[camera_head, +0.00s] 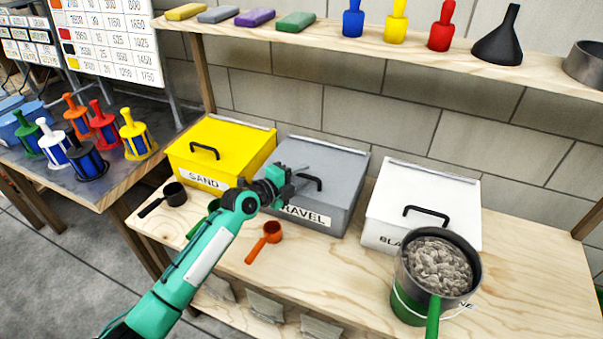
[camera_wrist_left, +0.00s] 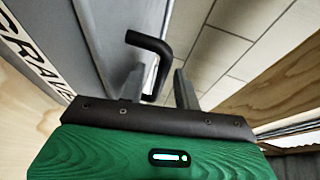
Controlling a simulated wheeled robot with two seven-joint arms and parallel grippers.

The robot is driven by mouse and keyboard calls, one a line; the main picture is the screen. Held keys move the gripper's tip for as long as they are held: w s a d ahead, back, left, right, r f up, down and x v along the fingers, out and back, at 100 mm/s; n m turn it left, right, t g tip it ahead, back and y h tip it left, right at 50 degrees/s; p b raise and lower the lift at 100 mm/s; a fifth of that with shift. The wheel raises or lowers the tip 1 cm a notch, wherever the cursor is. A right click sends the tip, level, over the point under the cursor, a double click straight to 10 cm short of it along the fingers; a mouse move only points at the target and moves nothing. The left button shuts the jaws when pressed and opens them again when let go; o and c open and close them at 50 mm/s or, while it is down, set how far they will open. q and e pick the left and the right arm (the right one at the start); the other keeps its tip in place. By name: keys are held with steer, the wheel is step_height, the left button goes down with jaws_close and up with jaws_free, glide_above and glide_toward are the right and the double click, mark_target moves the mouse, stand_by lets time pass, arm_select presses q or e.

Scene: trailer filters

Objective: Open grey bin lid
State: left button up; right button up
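The grey bin (camera_head: 340,205) labelled GRAVEL stands on the wooden bench between the yellow and white bins. Its grey lid (camera_head: 335,158) is down, with a black bar handle (camera_head: 312,180) on top. My left gripper (camera_head: 292,178) is over the left part of this lid, close to the handle, and partly covers the label. In the left wrist view the bent black handle (camera_wrist_left: 152,50) shows just beyond the fingers (camera_wrist_left: 158,88). The fingers stand apart, with the handle's near end appearing between them; contact cannot be told. My right gripper is out of view.
The yellow SAND bin (camera_head: 222,145) and white bin (camera_head: 423,205) flank the grey one, both lidded. A pot of grey stones (camera_head: 440,265) stands at front right. An orange scoop (camera_head: 264,240) and black scoop (camera_head: 168,197) lie in front. A shelf (camera_head: 400,45) runs above.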

arm_select(q)
steer(key=shift+w+d, duration=0.2)
steer(key=shift+w, duration=0.05)
steer(key=shift+f, duration=0.1)
steer(key=shift+c, duration=0.2)
jaws_close()
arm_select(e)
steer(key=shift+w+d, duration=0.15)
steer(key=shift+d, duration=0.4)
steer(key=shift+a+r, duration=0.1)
